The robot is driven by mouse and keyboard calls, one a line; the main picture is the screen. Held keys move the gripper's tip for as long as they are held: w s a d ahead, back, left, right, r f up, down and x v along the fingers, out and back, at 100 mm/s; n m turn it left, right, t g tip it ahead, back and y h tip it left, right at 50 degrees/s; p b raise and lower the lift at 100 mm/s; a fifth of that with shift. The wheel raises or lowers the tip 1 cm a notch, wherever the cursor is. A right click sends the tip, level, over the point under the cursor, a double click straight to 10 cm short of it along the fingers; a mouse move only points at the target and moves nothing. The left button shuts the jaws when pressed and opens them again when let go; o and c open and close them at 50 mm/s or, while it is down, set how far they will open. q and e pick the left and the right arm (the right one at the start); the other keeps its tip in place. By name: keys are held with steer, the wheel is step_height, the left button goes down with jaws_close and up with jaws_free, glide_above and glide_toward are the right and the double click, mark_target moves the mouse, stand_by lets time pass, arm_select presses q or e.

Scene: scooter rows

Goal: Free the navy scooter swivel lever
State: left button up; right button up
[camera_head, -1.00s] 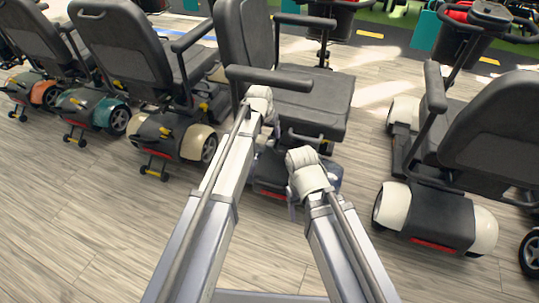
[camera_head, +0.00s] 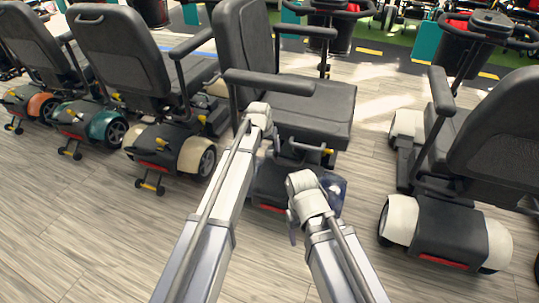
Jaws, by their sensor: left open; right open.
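The navy scooter stands in the middle of the head view, with a dark grey seat (camera_head: 300,112) and a glossy navy rear fender (camera_head: 334,190). The seat is turned sideways to the rear body. A small yellow-tipped lever (camera_head: 328,152) shows under the seat's right side. My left gripper (camera_head: 262,122) is at the seat's near left edge, below the armrest; its fingers are mostly hidden. My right gripper (camera_head: 297,200) is open and empty in front of the rear body, below and left of the lever, apart from it. My arms hide much of the rear body.
A cream scooter (camera_head: 175,150), a teal one (camera_head: 95,125) and an orange one (camera_head: 38,103) stand in a row at left. Another cream-fendered scooter (camera_head: 445,225) stands close at right. Wooden floor (camera_head: 100,225) is clear at the near left.

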mark_target(270, 151)
arm_select(q)
steer(key=shift+b+x, duration=1.35)
steer(key=shift+x, duration=0.65)
jaws_close()
